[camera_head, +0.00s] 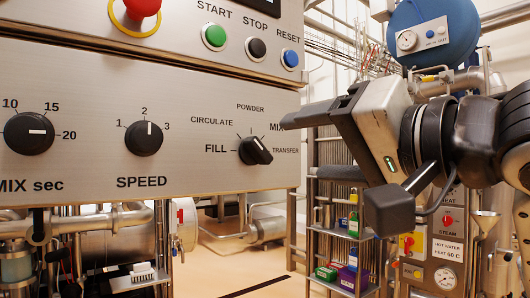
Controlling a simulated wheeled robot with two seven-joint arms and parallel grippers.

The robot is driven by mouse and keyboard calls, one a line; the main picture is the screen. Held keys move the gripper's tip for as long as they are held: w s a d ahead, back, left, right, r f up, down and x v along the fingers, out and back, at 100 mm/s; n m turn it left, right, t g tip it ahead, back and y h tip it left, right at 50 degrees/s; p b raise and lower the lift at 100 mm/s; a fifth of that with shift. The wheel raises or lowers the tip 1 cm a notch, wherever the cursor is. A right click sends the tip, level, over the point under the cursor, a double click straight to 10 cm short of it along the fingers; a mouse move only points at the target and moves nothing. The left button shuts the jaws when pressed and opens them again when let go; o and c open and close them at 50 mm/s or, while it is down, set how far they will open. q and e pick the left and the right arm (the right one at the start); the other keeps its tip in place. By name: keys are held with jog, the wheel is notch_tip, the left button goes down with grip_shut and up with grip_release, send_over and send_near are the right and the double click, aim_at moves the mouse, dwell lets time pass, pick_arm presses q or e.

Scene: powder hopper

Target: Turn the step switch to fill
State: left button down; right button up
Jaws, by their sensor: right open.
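The step switch (255,150) is a black knob on the right part of the steel control panel. Its labels, FILL, CIRCULATE, POWDER, MIX and TRANSFER, run around it from left to right. FILL is at its left. The knob's bar lies slanted from upper left to lower right, with a small pale mark on it; I cannot tell for sure which label it points at. My right gripper (338,165) is open and empty, to the right of the switch. One finger reaches left near the MIX label and partly covers it; the fingers seem apart from the knob. My left gripper is out of view.
The panel also carries the SPEED knob (144,139), the MIX sec knob (29,133), green START (214,36), black STOP (256,48) and blue RESET (290,59) buttons, and a red emergency button (141,8). Pipes run below. A shelf (340,230) stands behind my right gripper.

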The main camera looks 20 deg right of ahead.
aim_at(263, 151)
jog(key=x, duration=1)
jog(key=shift+w+p, duration=0.15)
jog(key=shift+p, duration=0.15)
jog(key=c, duration=1)
